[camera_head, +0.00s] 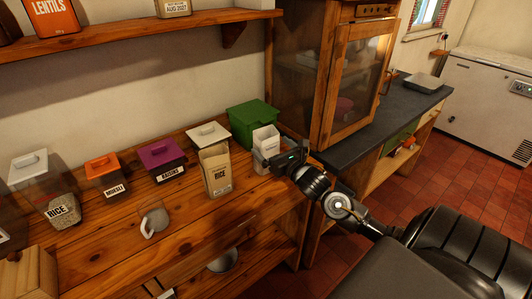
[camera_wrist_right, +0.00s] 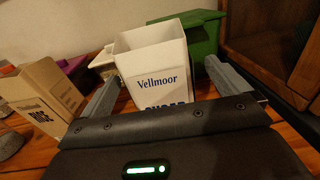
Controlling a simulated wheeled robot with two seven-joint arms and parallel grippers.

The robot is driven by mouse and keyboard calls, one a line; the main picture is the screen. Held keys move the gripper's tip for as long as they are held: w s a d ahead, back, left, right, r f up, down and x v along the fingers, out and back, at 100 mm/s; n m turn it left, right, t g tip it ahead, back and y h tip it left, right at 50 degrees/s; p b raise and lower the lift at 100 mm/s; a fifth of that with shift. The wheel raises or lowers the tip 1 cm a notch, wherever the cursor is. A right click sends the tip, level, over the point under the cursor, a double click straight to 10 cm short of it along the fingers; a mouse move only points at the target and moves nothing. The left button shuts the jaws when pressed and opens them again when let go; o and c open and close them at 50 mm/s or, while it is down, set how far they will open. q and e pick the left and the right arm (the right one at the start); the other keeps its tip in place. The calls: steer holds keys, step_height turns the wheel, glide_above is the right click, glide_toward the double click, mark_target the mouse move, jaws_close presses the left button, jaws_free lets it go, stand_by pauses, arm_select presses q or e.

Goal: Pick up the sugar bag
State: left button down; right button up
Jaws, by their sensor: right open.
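The sugar bag (camera_wrist_right: 155,65) is white, open-topped and upright, with "Vellmoor" in blue on its front. In the head view the sugar bag (camera_head: 265,137) stands near the right end of the wooden counter. My right gripper (camera_head: 268,158) is at the bag. In the right wrist view my right gripper (camera_wrist_right: 168,86) is open, with one grey finger on each side of the bag. I cannot tell whether either finger touches it. The bag's lower part is hidden behind the gripper body. My left gripper is not in view.
A tan rice bag (camera_head: 216,170) stands just left of the sugar bag. A green lidded box (camera_head: 252,118) is behind it. A wooden cabinet (camera_head: 350,90) rises at the right.

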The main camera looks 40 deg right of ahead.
steer(key=shift+w+r, duration=0.1)
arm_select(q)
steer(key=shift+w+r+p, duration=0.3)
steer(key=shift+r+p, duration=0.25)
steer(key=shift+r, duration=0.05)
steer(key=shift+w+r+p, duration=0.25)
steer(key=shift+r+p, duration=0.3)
arm_select(e)
steer(key=w, duration=0.5)
steer(key=shift+d, duration=0.1)
steer(key=shift+c, duration=0.3)
steer(key=c, duration=1.2)
steer(key=shift+r, duration=0.1)
